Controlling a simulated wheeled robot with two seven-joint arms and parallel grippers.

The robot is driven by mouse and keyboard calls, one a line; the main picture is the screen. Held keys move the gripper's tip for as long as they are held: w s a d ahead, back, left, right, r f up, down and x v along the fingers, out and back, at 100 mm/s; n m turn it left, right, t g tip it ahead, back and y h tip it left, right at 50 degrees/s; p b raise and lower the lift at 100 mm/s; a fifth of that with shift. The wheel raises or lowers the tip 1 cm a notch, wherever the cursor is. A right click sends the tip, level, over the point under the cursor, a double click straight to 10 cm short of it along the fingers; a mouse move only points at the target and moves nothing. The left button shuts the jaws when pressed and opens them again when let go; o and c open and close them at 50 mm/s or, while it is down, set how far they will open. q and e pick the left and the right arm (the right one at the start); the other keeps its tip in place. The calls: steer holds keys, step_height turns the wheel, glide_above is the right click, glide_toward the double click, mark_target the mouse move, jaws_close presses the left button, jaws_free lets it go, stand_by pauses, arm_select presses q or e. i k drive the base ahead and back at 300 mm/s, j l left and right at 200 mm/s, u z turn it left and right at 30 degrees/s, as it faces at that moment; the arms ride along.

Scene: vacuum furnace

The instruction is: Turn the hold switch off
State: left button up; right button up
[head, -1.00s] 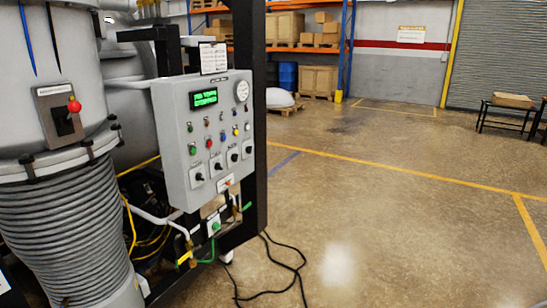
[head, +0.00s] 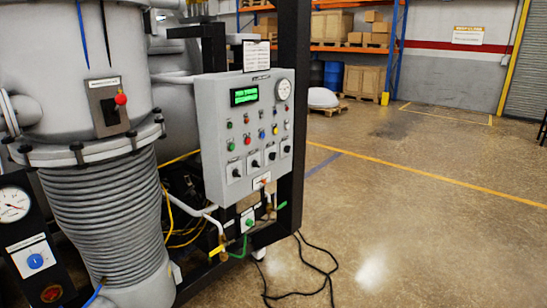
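The grey control panel (head: 247,140) stands right of the furnace's metal chamber in the head view. It has a green-lit display (head: 244,95), a round dial (head: 284,89), small coloured buttons and lamps, and a lower row of black switches (head: 254,161). Their labels are too small to read, so I cannot tell which is the hold switch. Another black switch with a red ball-ended lever (head: 120,99) sits on a plate on the chamber. Neither of my grippers is in view.
A gauge with a blue knob panel (head: 35,261) stands at the lower left. Black cables (head: 300,272) lie on the floor below the control panel. The floor to the right is open, with yellow lines. Shelving with boxes (head: 345,25) stands at the back.

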mark_target(272, 155)
steer(key=i+l, duration=0.25)
steer(key=i+l+u, duration=0.15)
steer(key=l, duration=0.3)
steer(key=i+l, duration=0.35)
